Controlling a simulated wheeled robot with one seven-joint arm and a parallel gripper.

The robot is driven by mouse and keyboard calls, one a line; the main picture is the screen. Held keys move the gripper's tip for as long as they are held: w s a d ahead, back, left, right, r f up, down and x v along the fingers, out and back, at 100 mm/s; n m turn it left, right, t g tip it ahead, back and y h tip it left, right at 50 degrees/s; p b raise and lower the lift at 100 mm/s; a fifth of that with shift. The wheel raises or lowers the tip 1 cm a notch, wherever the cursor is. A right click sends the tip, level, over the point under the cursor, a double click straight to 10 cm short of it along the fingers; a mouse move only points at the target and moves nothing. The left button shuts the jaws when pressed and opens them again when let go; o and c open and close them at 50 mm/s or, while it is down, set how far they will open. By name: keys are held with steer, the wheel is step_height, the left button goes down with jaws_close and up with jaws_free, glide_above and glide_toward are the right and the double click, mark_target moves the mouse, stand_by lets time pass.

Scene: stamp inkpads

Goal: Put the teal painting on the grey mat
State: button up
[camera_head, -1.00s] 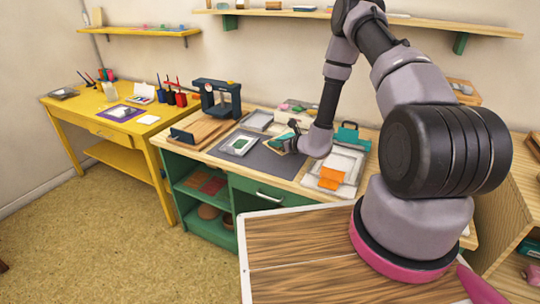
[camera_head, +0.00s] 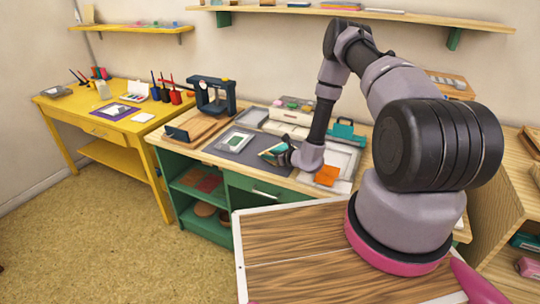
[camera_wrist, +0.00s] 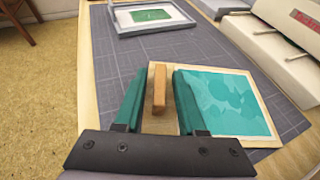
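The teal painting (camera_wrist: 228,103) is a flat panel with a pale border and a short wooden bar (camera_wrist: 160,88) standing up at its left side. In the wrist view it is over the grey mat (camera_wrist: 125,55), with mat showing around it; it looks flat there, but I cannot be sure of contact. In the head view the painting (camera_head: 269,156) shows near the right end of the mat (camera_head: 215,148), partly hidden by my gripper (camera_head: 283,154). In the wrist view my gripper (camera_wrist: 159,85) has its fingers apart, with a visible gap on each side of the bar.
A grey frame with a green picture (camera_wrist: 150,16) lies on the mat's far part. White and pale boxes (camera_wrist: 280,50) stand to the right in the wrist view.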

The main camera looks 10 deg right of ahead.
steer(key=shift+r, duration=0.1)
steer(key=v, duration=1.2)
steer(key=shift+r, duration=0.1)
steer(key=w+a+r+n+g+y, duration=0.1)
steer(key=a+r+n+y, duration=0.2)
steer(key=r, duration=0.5)
steer(key=w+a+r+n+g+y, duration=0.1)
steer(key=a+r+n+y, duration=0.15)
steer(key=r, duration=0.55)
steer(key=s+a+r+n+g, duration=0.25)
steer(key=s+r+n, duration=0.2)
steer(key=r, duration=0.35)
steer(key=s+a+r+n+g, duration=0.2)
steer(key=s+r+n+g, duration=0.25)
steer(key=r, duration=0.35)
steer(key=s+d+r+n+t+h, duration=0.2)
steer(key=s+d+r+n+h, duration=0.3)
steer(key=s+r, duration=0.4)
steer(key=s+d+r+n+t+h, duration=0.2)
steer(key=s+d+r+n+h, duration=0.3)
steer(key=s+d+r+n, duration=0.1)
step_height(320, 180, up, 3)
steer(key=s+d, duration=0.1)
steer(key=s, duration=0.2)
steer(key=shift+d+t, duration=0.25)
steer(key=shift+t, duration=0.05)
